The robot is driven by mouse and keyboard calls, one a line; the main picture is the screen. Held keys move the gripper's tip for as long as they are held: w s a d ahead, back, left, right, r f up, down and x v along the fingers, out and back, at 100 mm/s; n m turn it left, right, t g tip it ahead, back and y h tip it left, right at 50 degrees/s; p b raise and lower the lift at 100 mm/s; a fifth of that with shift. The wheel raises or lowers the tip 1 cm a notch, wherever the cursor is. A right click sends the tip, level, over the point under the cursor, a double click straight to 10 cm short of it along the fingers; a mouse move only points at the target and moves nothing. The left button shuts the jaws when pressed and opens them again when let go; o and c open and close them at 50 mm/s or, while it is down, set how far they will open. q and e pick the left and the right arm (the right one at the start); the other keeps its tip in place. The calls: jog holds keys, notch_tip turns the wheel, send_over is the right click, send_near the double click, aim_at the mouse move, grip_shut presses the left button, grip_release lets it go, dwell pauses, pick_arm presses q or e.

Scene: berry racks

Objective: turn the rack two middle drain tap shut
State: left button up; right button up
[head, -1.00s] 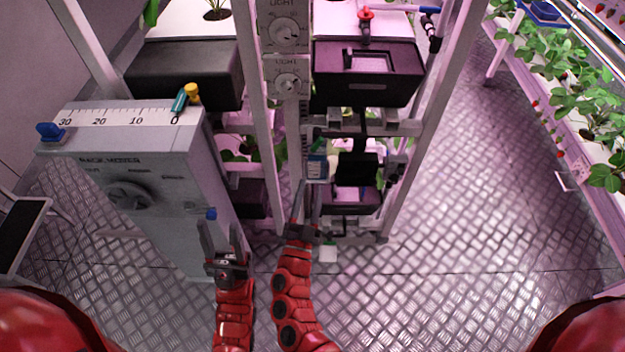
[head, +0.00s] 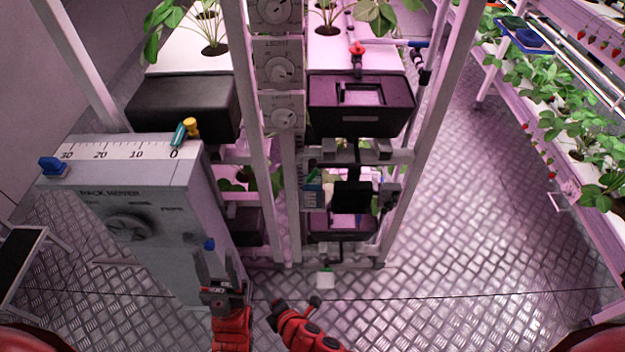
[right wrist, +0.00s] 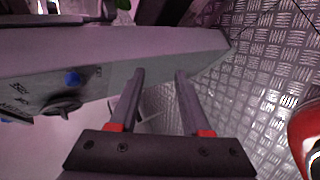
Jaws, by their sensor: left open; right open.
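In the head view a red-handled tap (head: 357,50) stands on a pipe above the upper black tank (head: 361,118) of the central rack. I cannot tell whether it is the middle drain tap or how it is set. Lower fittings are small, dark and partly hidden behind frame parts. My left gripper (head: 221,262) is open in front of the mixer cabinet, well below and left of the red-handled tap. My right arm is bent low in the head view, its fingers not clear there. In the right wrist view my right gripper (right wrist: 157,78) is open and empty.
Dials (head: 280,70) line the rack's centre post. A planted rack (head: 570,110) runs along the right. Patterned floor (head: 470,230) between the racks is clear.

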jog(key=w+d+r+n+t+h, duration=0.1)
jog(key=w+d+r+n+h, duration=0.1)
jog(key=d+r+n, duration=0.15)
jog(key=n+t+h+p, duration=0.1)
jog(key=t+h, duration=0.4)
jog(key=t, duration=0.3)
send_near(313, 177)
jog(key=w+p, duration=0.3)
jog(key=w, duration=0.5)
jog(key=shift+w+p, duration=0.15)
jog(key=shift+p, duration=0.25)
grip_shut()
